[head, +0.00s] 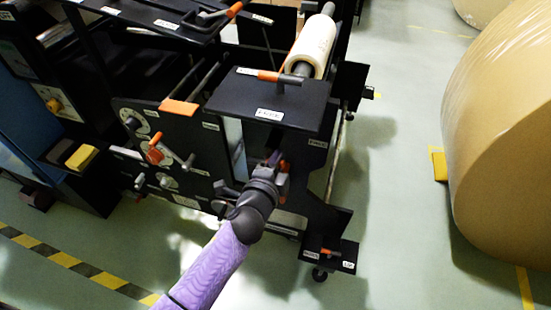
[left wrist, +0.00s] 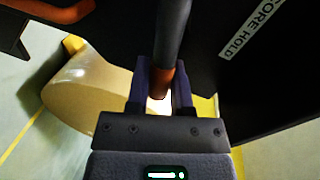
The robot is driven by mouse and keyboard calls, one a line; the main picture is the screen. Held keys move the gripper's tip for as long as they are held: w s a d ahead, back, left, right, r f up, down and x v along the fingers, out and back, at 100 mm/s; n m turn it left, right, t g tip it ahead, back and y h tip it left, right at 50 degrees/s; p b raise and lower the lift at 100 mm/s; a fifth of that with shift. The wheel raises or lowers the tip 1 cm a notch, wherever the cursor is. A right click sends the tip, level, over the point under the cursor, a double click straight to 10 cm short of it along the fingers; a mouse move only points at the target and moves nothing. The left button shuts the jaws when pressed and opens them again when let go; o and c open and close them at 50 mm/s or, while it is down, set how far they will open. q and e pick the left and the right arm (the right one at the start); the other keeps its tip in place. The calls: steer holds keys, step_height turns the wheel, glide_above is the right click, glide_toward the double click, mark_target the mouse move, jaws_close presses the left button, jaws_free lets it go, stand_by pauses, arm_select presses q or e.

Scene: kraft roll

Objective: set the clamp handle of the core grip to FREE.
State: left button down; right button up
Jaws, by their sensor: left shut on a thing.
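My left gripper (head: 278,165) reaches up from below to the front of a black machine, under its dark top plate (head: 225,97). It is shut on a dark handle with an orange end. The orange part (left wrist: 164,82) sits between the two fingers (left wrist: 160,95) in the left wrist view, and the dark bar runs up from it. In the head view the gripper mostly hides this handle. A white label (left wrist: 251,30) reading "CORE HOLD" is on the black panel beside it. No FREE mark is readable. My right gripper is not in view.
Another orange-tipped lever (head: 275,76) lies on the top plate, near a pale roll (head: 312,45) on a shaft. A red-orange knob (head: 154,154) and dials are on the left panel. A large kraft roll (head: 505,125) stands at the right, with clear floor between.

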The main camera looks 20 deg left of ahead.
arm_select(q)
steer(key=shift+f+m+y, duration=0.25)
steer(key=shift+m+y, duration=0.05)
steer(key=shift+m, duration=0.5)
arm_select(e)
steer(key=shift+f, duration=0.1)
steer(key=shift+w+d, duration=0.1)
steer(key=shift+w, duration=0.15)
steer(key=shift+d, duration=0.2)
